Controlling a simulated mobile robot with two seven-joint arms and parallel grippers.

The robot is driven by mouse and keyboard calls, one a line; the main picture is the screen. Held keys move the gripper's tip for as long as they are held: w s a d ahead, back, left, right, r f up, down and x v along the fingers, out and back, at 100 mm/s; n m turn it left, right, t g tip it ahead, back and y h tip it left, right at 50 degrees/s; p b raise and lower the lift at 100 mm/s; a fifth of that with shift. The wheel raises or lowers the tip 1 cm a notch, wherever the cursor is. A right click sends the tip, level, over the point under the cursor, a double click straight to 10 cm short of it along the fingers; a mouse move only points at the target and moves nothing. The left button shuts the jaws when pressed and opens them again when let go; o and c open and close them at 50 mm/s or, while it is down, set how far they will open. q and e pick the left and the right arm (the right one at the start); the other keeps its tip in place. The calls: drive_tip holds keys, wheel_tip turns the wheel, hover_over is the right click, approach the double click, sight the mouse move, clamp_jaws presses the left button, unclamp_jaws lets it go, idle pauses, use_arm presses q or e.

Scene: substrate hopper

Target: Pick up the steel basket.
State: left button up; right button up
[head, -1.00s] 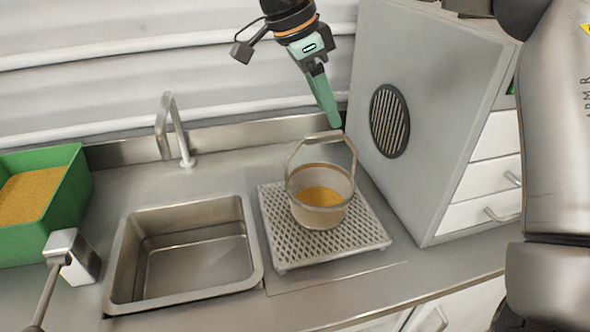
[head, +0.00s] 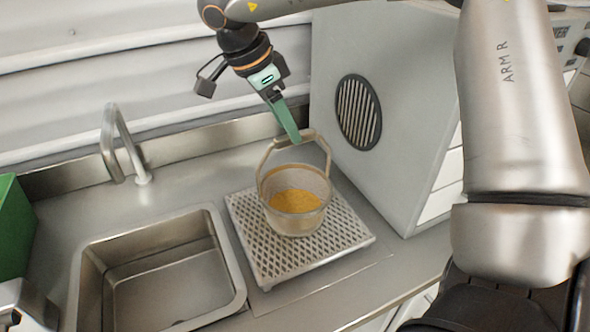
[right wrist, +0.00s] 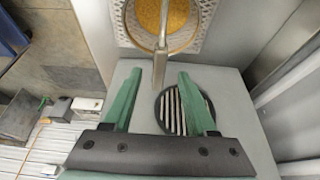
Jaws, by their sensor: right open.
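The steel basket (head: 297,222) stands upright on a perforated tray (head: 355,243), with orange-brown grains inside and its handle (head: 318,137) raised. My right gripper (head: 296,140) has green fingers pointing down, with the visible tip at the handle's top bar. In the right wrist view the fingers (right wrist: 159,76) are spread, and the handle bar (right wrist: 161,62) shows between their tips. The basket (right wrist: 164,42) shows beyond with its grains. I cannot tell whether a finger touches the bar. My left gripper is not in view.
A sink (head: 90,302) and tap (head: 113,150) lie left of the tray. A grey cabinet (head: 400,110) with a round vent (head: 358,112) stands close on the right. A green bin (head: 14,225) is at the left edge.

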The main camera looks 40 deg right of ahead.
drive_tip(key=shift+x, duration=2.4)
clamp_jaws()
